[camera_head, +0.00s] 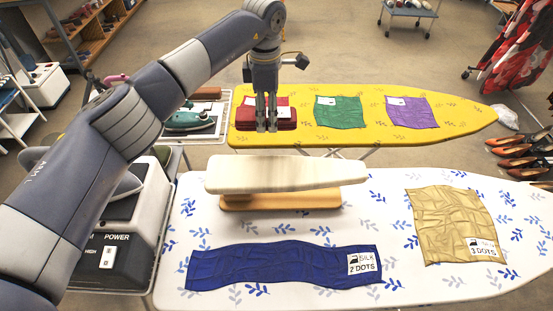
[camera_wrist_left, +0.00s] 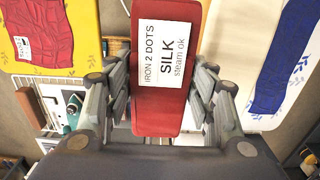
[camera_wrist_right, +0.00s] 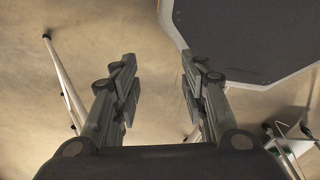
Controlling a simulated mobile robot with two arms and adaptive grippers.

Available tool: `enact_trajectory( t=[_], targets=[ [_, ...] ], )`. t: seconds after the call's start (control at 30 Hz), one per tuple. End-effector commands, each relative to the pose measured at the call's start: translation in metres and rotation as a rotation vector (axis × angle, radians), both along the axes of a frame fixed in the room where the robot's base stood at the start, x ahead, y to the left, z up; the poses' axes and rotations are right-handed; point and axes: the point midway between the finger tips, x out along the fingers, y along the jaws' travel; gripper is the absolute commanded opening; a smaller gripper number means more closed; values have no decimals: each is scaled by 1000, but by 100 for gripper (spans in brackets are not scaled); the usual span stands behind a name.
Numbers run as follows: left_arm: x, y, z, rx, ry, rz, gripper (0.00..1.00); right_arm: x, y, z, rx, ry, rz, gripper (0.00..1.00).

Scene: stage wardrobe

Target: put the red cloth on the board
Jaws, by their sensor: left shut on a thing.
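My left gripper (camera_head: 266,126) is shut on a thick red cloth (camera_head: 285,124), which looks folded. In the left wrist view the red cloth (camera_wrist_left: 157,116) lies between the fingers with a white "IRON 2 DOTS SILK" label. It appears held near the front edge of the yellow board (camera_head: 455,120). A white leaf-patterned board (camera_head: 390,225) stands in front, carrying a small pale sleeve board (camera_head: 290,173) on a wooden base. A flat red piece (camera_wrist_left: 28,25) with a label lies on the yellow board. My right gripper (camera_wrist_right: 160,85) is open and empty over the floor.
Green (camera_head: 340,112) and purple (camera_head: 411,111) cloths lie on the yellow board. A long blue cloth (camera_head: 285,277) and a gold cloth (camera_head: 450,220) lie on the white board. A teal iron (camera_head: 190,119) stands left; shoes (camera_head: 518,150) sit right. The sleeve board's top is bare.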

Motion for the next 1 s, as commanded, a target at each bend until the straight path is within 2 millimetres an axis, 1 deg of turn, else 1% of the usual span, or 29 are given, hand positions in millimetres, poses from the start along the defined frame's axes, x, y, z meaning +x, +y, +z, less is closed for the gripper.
enact_trajectory(
  t=[0.27, 0.4, 0.63, 0.7, 0.87, 0.97, 1.0],
  targets=[
    [-35, -6, -2, -2, -1, -3, 27, -14, 1, 6, -1, 22, -1, 40],
    [-56, -10, -3, 0, 1, -4, 27, -21, 0, 15, -1, 34, -1, 40],
    [-91, -17, -5, 0, 0, -3, 27, -21, 0, 31, -1, 34, -1, 40],
    [-98, -19, -6, 0, 0, -2, 27, -20, 0, 34, -1, 33, -1, 40],
    [-105, -20, -9, 0, -1, 0, 27, -17, 0, 37, -1, 27, -1, 40],
    [-113, -22, -8, -1, -1, -2, 27, -16, 0, 43, -1, 25, -1, 40],
    [-113, -22, -20, 0, 2, 1, 27, -15, 0, 37, -1, 24, -1, 40]
  ],
)
